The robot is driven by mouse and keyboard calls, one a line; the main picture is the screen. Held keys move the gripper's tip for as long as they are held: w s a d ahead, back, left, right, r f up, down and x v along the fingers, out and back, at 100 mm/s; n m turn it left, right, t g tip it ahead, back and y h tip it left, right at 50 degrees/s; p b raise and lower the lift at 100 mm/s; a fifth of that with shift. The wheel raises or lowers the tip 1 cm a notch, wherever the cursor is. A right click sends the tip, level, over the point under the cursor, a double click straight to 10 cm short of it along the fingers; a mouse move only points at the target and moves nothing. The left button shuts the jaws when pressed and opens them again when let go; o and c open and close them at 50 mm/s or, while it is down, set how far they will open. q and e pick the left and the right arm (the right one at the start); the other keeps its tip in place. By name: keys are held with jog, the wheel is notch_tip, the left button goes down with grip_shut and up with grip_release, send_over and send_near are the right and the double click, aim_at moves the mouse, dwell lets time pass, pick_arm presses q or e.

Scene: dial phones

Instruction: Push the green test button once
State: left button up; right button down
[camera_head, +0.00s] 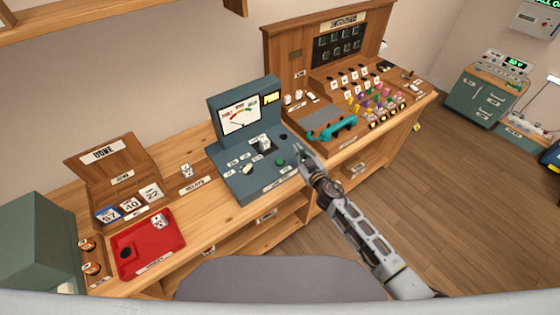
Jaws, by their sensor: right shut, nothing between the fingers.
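The grey-blue tester (231,185) stands on the wooden bench with its meter (240,114) upright at the back. A small round green button (280,162) sits on its sloping front panel, near the right side. My right gripper (300,151) is shut and empty, just right of the green button at the panel's right edge. It appears apart from the button; its height above the panel is hard to judge. My left gripper is not in view.
A white knob (247,169) and a dark block with a light top (265,143) stand on the same panel. A teal handset (331,129) lies close behind my right gripper, before the wooden switchboard (284,58). A red tray (135,259) is at left.

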jog(key=s+a+r+n+g+y, duration=0.2)
jog(key=a+r+n+g+y, duration=0.3)
jog(key=a+r+n+y, duration=0.5)
jog(key=n+g+h, duration=0.1)
jog(key=g+h, duration=0.3)
jog(key=h, duration=0.6)
send_over(278, 162)
jog(key=shift+d+f+p, duration=0.1)
jog(key=shift+f+p, duration=0.25)
jog(key=shift+f, duration=1.1)
jog(key=shift+f, duration=0.15)
jog(key=shift+f+b, duration=2.25)
jog(key=shift+f, duration=0.7)
jog(key=shift+f+b, duration=0.75)
jog(key=shift+f, duration=0.45)
